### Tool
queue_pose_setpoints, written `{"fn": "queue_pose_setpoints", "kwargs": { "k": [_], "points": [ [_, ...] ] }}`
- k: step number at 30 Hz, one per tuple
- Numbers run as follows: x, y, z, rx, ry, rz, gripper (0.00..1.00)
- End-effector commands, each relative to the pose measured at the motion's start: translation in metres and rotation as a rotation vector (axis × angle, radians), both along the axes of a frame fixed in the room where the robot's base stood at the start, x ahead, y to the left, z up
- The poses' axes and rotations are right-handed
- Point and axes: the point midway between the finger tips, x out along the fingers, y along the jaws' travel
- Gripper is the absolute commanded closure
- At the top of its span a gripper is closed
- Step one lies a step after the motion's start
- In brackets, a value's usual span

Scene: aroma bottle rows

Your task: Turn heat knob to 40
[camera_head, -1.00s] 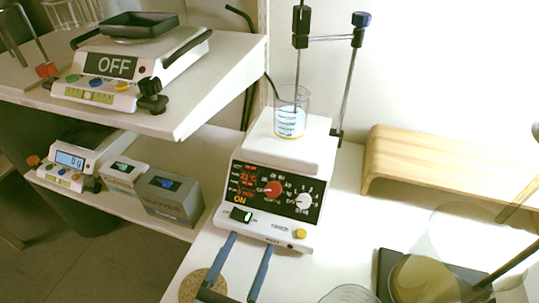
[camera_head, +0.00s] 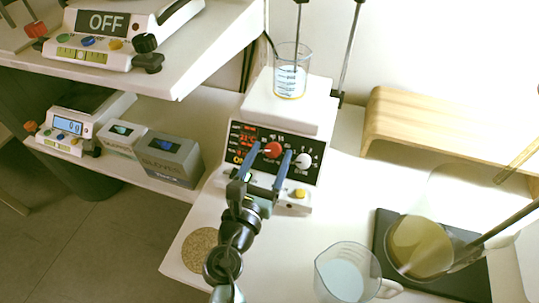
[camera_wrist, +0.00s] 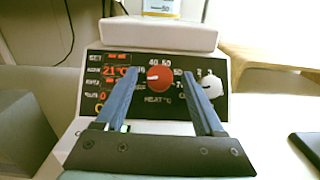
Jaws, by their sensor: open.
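The red heat knob (camera_head: 272,149) is on the black front panel of the white hotplate stirrer (camera_head: 290,112). In the wrist view the heat knob (camera_wrist: 160,79) has a pale mark on its left side; the labels 40 and 50 stand above it. The panel's red display (camera_wrist: 117,71) shows about 21 °C. My gripper (camera_head: 270,157) is open in front of the panel. In the wrist view the blue fingers of my gripper (camera_wrist: 159,76) flank the knob, left and right, with gaps visible. I cannot tell if the tips reach the knob's depth.
A white knob (camera_head: 303,160) sits close right of my right finger. A beaker (camera_head: 290,72) stands on the hotplate beside a stand rod. A wooden riser (camera_head: 440,130) stands behind.

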Motion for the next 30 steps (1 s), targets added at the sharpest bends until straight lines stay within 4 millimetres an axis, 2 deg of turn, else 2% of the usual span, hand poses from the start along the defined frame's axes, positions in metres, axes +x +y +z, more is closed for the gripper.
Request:
{"fn": "queue_pose_setpoints", "kwargs": {
  "k": [8, 11, 20, 30],
  "points": [
    [0.002, -0.0009, 0.0, 0.0, 0.0, 0.0, 0.3],
    [0.0019, -0.0009, 0.0001, 0.0, 0.0, 0.0, 0.44],
    [0.0016, -0.0008, 0.0, 0.0, 0.0, 0.0, 0.98],
    [0.0019, -0.0001, -0.0005, 0.016, -0.004, -0.014, 1.0]
  ]
}}
